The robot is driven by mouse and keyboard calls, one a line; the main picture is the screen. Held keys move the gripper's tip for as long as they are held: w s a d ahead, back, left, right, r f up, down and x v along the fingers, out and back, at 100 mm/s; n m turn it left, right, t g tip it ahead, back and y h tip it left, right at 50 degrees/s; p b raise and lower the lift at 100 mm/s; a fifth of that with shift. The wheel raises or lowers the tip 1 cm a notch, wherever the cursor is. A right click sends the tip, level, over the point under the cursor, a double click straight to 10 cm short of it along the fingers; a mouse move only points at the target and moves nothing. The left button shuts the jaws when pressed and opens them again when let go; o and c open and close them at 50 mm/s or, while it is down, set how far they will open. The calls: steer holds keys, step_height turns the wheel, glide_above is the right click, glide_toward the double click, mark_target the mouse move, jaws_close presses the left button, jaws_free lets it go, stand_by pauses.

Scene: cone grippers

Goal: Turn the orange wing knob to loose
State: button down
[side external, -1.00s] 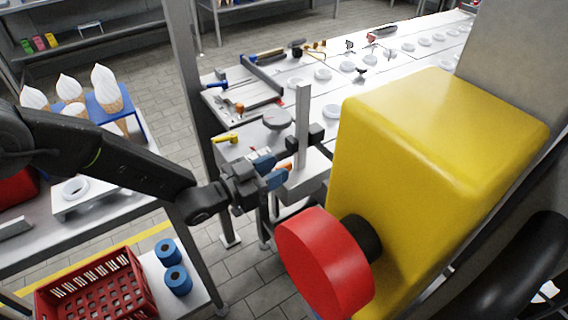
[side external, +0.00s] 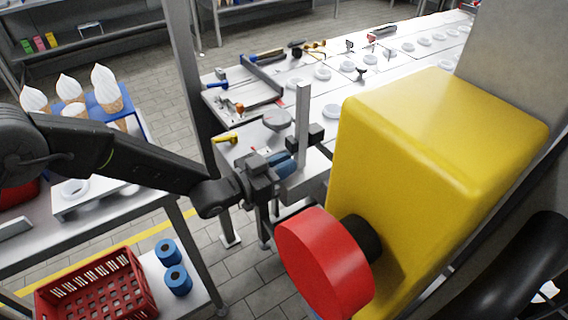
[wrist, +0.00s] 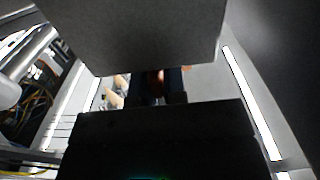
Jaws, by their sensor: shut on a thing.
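My gripper (side external: 284,163) has blue fingers and sits beside the grey upright post at the near end of the white bench. Its fingers are close together in the side view. In the wrist view, the orange wing knob (wrist: 157,84) shows as a small orange-brown strip between the two dark blue fingers (wrist: 158,88), and the gripper is shut on it. Most of the knob is hidden by the fingers and by a large grey block in front. The knob's angle and any tight or loose marking cannot be made out.
The grey post (side external: 302,125) with a black clamp block (side external: 316,135) stands close to my gripper. A yellow box (side external: 430,170) with a red round button (side external: 322,262) fills the right foreground. A yellow-handled tool (side external: 225,138) lies on the bench.

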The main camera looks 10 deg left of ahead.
steer(key=shift+n+t+y, duration=0.3)
steer(key=shift+y, duration=0.1)
steer(key=shift+n+t+y, duration=0.5)
steer(key=shift+y, duration=0.1)
steer(key=c, duration=1.2)
jaws_free()
steer(key=v, duration=1.3)
steer(key=shift+s+a, duration=0.25)
steer(key=shift+s, duration=0.05)
steer(key=shift+r, duration=0.1)
